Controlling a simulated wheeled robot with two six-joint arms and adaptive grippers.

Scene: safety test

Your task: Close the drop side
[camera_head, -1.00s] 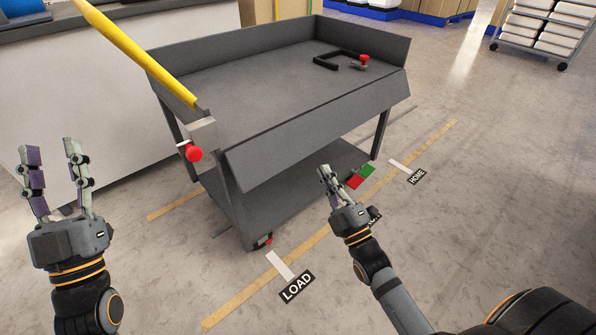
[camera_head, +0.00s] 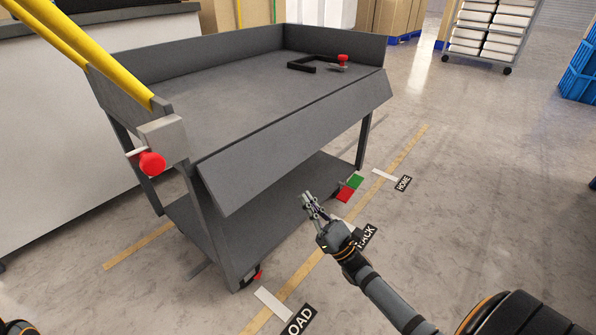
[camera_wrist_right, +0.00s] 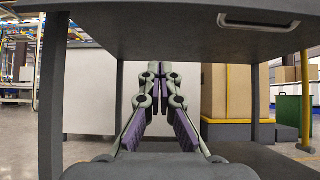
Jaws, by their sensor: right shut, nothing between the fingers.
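The drop side (camera_head: 290,140) is the long grey panel on the near side of the cart (camera_head: 230,88). It is lowered, slanting outward and down from the deck edge. My right gripper (camera_head: 307,198) is shut and empty, in front of the cart and below the panel in the picture. In the right wrist view my right gripper (camera_wrist_right: 158,70) points under a dark grey panel (camera_wrist_right: 150,35) bearing a metal handle (camera_wrist_right: 258,21); I see no contact. A red knob (camera_head: 152,163) sits on a grey block at the cart's left corner. My left gripper is outside the view.
A yellow bar (camera_head: 85,52) rises from the cart's left corner. A black bracket (camera_head: 302,65) and a red knob (camera_head: 342,59) are at the deck's far right. The floor has yellow tape and a HOME label (camera_head: 403,183).

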